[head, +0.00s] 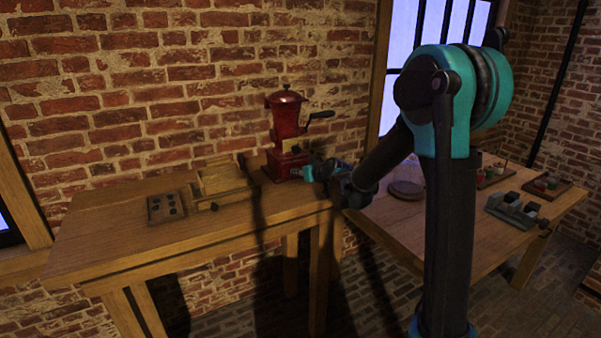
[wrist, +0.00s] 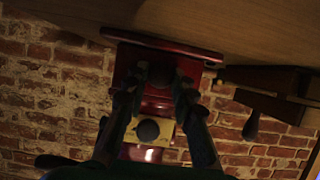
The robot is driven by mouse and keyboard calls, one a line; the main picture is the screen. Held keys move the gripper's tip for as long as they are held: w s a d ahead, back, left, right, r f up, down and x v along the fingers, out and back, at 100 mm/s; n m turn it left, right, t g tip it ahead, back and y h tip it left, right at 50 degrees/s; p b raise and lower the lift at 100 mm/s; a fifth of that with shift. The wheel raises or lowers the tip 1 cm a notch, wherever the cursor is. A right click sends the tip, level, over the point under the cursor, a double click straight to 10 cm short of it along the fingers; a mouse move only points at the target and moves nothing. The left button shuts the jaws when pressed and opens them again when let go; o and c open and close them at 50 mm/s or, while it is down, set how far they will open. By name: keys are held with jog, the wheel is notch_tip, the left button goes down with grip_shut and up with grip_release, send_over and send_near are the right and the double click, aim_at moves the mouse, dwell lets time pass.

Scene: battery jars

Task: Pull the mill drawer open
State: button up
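The red mill (head: 287,130) stands on the wooden table, with a crank handle out to the right. It shows upside down in the wrist view, its red base (wrist: 165,50) at the top. A dark round drawer knob (wrist: 160,74) sits on the base front. My gripper (head: 318,171) is right in front of the mill base. In the wrist view its fingers (wrist: 158,88) are spread, one on each side of the knob, and look open. Whether they touch the knob is too dark to tell. The drawer looks closed, but its front is partly hidden.
A wooden box (head: 222,180) with a dark knob (head: 214,207) and a tray with dark round spots (head: 166,207) lie left of the mill. A second table (head: 450,240) on the right holds small trays and jars. The left table's front (head: 150,250) is bare. A brick wall is behind.

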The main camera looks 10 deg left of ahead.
grip_shut()
jog(key=shift+d, duration=0.1)
jog(key=s+d, duration=0.2)
jog(key=s, duration=0.1)
jog(key=s+d, duration=0.2)
jog(key=s, duration=0.1)
jog(key=s+d, duration=0.2)
jog(key=s, duration=0.1)
jog(key=shift+s+d, duration=0.15)
jog(key=shift+s, duration=0.1)
jog(key=o, duration=0.8)
grip_release()
jog(key=v, duration=1.2)
